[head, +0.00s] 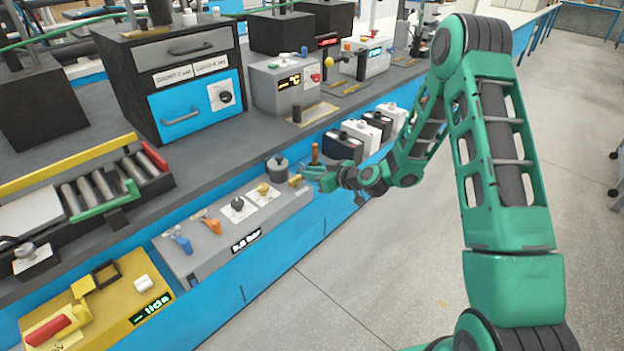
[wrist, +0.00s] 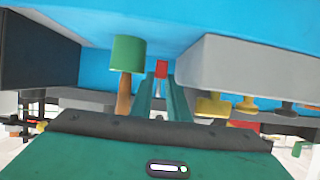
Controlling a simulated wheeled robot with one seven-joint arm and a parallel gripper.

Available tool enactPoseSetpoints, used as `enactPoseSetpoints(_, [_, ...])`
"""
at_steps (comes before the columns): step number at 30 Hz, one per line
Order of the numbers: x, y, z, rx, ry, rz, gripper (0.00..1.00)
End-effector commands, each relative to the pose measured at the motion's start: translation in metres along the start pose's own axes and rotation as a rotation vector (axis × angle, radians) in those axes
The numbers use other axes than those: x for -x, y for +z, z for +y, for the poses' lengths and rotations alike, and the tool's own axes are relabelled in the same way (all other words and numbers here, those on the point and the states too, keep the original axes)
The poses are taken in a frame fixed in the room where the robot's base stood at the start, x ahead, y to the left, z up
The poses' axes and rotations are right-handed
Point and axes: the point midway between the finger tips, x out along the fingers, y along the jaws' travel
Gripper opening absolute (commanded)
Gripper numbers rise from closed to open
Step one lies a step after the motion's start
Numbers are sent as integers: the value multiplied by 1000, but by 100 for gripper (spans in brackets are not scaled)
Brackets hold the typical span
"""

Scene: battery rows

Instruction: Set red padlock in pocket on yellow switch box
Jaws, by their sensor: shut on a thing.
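My gripper (head: 312,173) is at the right end of the grey control box, far to the right of the yellow switch box. In the wrist view its two fingers (wrist: 161,84) are shut on a small red block, which I take as the red padlock (wrist: 161,69). In the head view I cannot make out the padlock.
The grey control box (head: 190,262) with blue, orange and yellow knobs lies between my gripper and the yellow box. A brown handle (head: 315,154) stands close behind my gripper; the wrist view shows it with a green cylinder (wrist: 127,54). Black and white batteries (head: 343,146) stand behind.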

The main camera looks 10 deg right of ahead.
Motion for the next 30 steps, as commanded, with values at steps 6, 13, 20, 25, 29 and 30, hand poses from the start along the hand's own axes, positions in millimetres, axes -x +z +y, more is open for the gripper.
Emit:
enactPoseSetpoints(6, [-8, 20, 0, 0, 1, 0, 0])
enactPoseSetpoints(13, [-9, 21, 1, 1, 1, 1, 0])
enactPoseSetpoints(20, [-9, 22, 1, 1, 1, 0, 23])
enactPoseSetpoints(25, [-9, 22, 1, 1, 1, 0, 23])
enactPoseSetpoints(29, [-8, 21, 1, 1, 2, 0, 23])
enactPoseSetpoints(30, [-7, 21, 1, 1, 2, 0, 23])
